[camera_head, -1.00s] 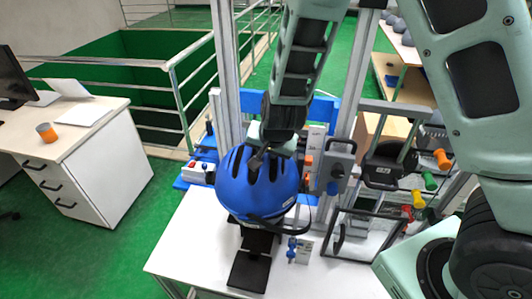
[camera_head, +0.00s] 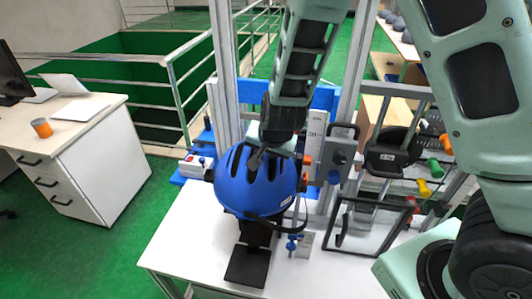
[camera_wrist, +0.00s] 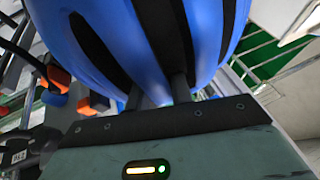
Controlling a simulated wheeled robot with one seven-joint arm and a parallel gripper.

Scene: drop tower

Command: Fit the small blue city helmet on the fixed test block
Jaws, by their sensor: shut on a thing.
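The blue helmet (camera_head: 240,185) with dark vents and a dark strap hangs in my gripper (camera_head: 266,157) over the white table. My gripper is shut on the helmet's shell at a vent near the top; the wrist view shows the fingers (camera_wrist: 158,90) reaching into the blue shell (camera_wrist: 110,45). A black stand with a flat base plate (camera_head: 248,266) is below the helmet. The test block is hidden behind or under the helmet, so I cannot tell whether the helmet touches it.
A black frame (camera_head: 372,226) and a small blue fitting (camera_head: 291,243) stand right of the base plate. Metal uprights (camera_head: 225,80) rise behind. A device with a red button (camera_head: 196,166) is at back left. The table's front left (camera_head: 180,240) is clear.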

